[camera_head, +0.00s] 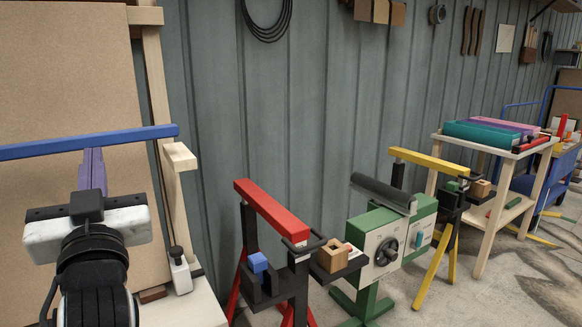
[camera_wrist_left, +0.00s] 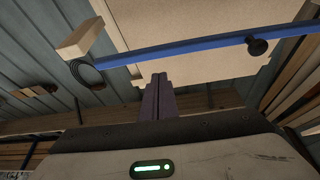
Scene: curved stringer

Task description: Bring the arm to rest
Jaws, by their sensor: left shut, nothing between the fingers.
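My left gripper (camera_head: 92,160) is at the left of the head view, its purple fingers pointing up and shut together with nothing between them. In the left wrist view the fingers (camera_wrist_left: 158,85) also stand closed. A long blue bar (camera_head: 40,148) runs across just beyond the fingertips, in front of the tan board (camera_head: 65,80). The blue bar also shows in the left wrist view (camera_wrist_left: 200,46), with a dark knob on it. I cannot tell whether the fingertips touch the bar. My right gripper is not in view.
A red stand (camera_head: 270,210) with a blue block is right of my arm. Beyond it are a green machine (camera_head: 385,245), a yellow stand (camera_head: 430,163) and a wooden table (camera_head: 500,150) with teal and purple pieces. A blue trolley (camera_head: 555,190) is at far right. Open floor shows at lower right.

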